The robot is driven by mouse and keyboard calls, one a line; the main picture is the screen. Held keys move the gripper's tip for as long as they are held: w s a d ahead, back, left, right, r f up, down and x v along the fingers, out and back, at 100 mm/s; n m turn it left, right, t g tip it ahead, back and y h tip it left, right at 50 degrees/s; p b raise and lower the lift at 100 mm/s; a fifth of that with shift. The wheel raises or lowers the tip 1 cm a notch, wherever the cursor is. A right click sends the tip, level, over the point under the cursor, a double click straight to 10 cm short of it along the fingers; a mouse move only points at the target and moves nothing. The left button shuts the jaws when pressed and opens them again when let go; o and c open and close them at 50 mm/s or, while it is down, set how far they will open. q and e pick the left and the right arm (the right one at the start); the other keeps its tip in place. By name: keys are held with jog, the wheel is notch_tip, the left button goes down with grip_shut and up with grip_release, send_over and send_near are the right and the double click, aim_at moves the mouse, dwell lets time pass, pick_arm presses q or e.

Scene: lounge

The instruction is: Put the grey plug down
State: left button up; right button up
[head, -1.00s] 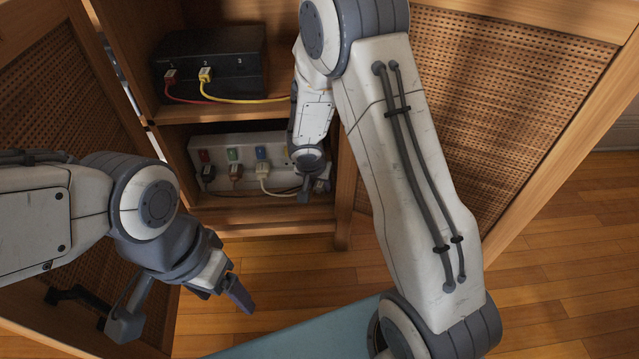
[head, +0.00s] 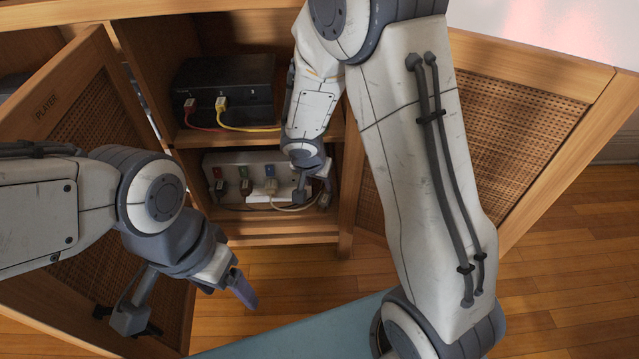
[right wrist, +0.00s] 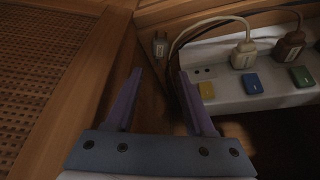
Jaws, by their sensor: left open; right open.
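The grey plug (right wrist: 160,46) lies beside the end of the white power strip (right wrist: 255,88) in the right wrist view, apart from the strip's sockets. My right gripper (right wrist: 160,95) is open and empty, with the plug beyond its fingertips. In the head view my right gripper (head: 314,190) reaches into the lower compartment at the strip's right end and partly hides it. My left gripper (head: 188,312) is open and empty, low in front of the cabinet.
A black box (head: 225,82) with red and yellow cables is on the upper shelf. Open cabinet doors with woven panels flank the compartments, the left door (head: 85,130) near my left arm. Cables cross the lower compartment.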

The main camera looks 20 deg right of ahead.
jog(key=s+a+r+n+g+y, duration=0.1)
jog(key=s+a+r+n, duration=0.3)
jog(key=s, duration=0.4)
jog(key=s+a+r+n+g+y, duration=0.1)
jog(key=s+a+r+n, duration=0.3)
jog(key=s, duration=0.5)
jog(key=s+a+r+n+g+y, duration=0.1)
jog(key=s+a+r+n, duration=0.3)
jog(key=s+n, duration=0.3)
jog(key=shift+s+a+r+y, duration=0.4)
jog(key=shift+s+r, duration=0.15)
jog(key=shift+s, duration=0.4)
notch_tip(320, 180, up, 51)
jog(key=p, duration=5.1)
